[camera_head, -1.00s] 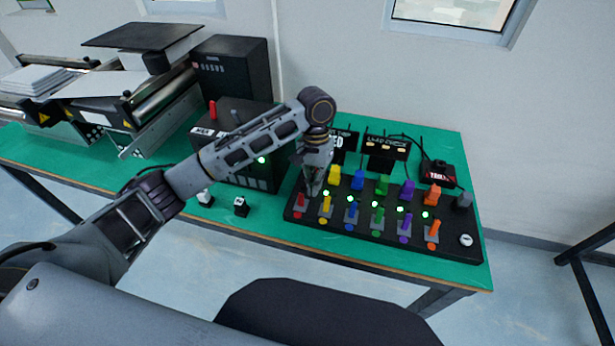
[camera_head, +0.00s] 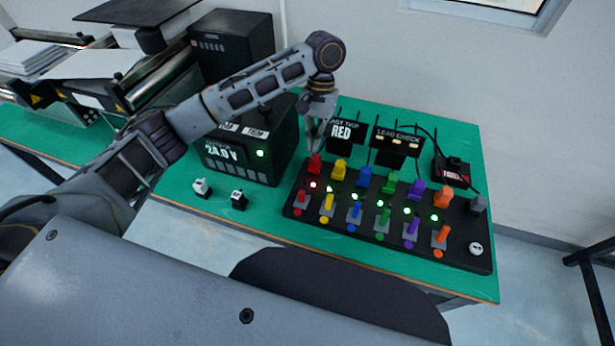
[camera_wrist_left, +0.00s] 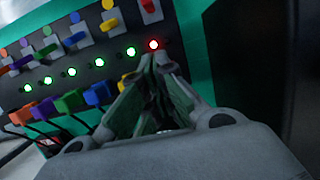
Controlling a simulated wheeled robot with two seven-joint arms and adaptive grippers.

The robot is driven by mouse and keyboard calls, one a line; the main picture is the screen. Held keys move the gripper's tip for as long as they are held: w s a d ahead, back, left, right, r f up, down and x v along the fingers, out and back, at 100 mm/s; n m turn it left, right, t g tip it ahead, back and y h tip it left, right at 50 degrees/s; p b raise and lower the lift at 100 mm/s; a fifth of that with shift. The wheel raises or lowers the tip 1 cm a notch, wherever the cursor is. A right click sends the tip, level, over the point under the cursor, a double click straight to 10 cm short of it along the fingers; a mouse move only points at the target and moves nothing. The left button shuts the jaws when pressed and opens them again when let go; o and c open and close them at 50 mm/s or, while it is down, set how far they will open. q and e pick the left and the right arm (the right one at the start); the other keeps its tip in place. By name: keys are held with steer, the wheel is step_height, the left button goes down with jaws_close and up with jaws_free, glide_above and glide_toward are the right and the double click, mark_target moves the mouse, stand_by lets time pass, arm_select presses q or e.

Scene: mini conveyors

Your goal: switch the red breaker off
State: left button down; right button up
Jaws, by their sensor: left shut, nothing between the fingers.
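The black breaker panel (camera_head: 455,262) lies on the green bench with a row of coloured levers. The red breaker lever (camera_head: 302,197) is at its left end. It also shows at the top of the left wrist view (camera_wrist_left: 148,6). The lamp (camera_head: 313,185) behind it glows red; the other lamps are green. My left gripper (camera_head: 316,147) is shut and empty, just above the red plug (camera_head: 315,164), behind the lever and apart from it. In the left wrist view its fingertips (camera_wrist_left: 160,62) hide the red plug. My right gripper is not in view.
A sign (camera_head: 346,134) reading "RED" and a "LEAD CHECK" rack (camera_head: 396,142) stand behind the panel. A black power supply (camera_head: 240,160) reading "24.0 V" stands left. Small white (camera_head: 201,188) and black (camera_head: 239,200) blocks lie in front of it.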

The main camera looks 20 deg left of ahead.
mark_target(302, 196)
arm_select(q)
steer(key=x, duration=0.9)
steer(key=shift+f, duration=0.25)
steer(key=shift+s+f, duration=0.25)
steer(key=shift+f, duration=0.1)
steer(key=shift+s+a+r, duration=0.1)
steer(key=shift+s+a, duration=0.05)
steer(key=shift+s, duration=1.7)
steer(key=shift+s+r+p, duration=0.1)
steer(key=shift+s+p, duration=0.1)
steer(key=shift+p, duration=0.6)
steer(key=shift+s+t+p, duration=0.25)
steer(key=shift+t+p, duration=0.15)
steer(key=shift+p, duration=0.25)
steer(key=shift+s+r+t+p, duration=0.15)
steer(key=shift+s+t+p, duration=0.25)
steer(key=shift+p, duration=0.9)
steer(key=shift+r+p, duration=0.45)
steer(key=shift+p, duration=0.35)
steer(key=shift+r+p, duration=0.25)
steer(key=shift+p, duration=0.2)
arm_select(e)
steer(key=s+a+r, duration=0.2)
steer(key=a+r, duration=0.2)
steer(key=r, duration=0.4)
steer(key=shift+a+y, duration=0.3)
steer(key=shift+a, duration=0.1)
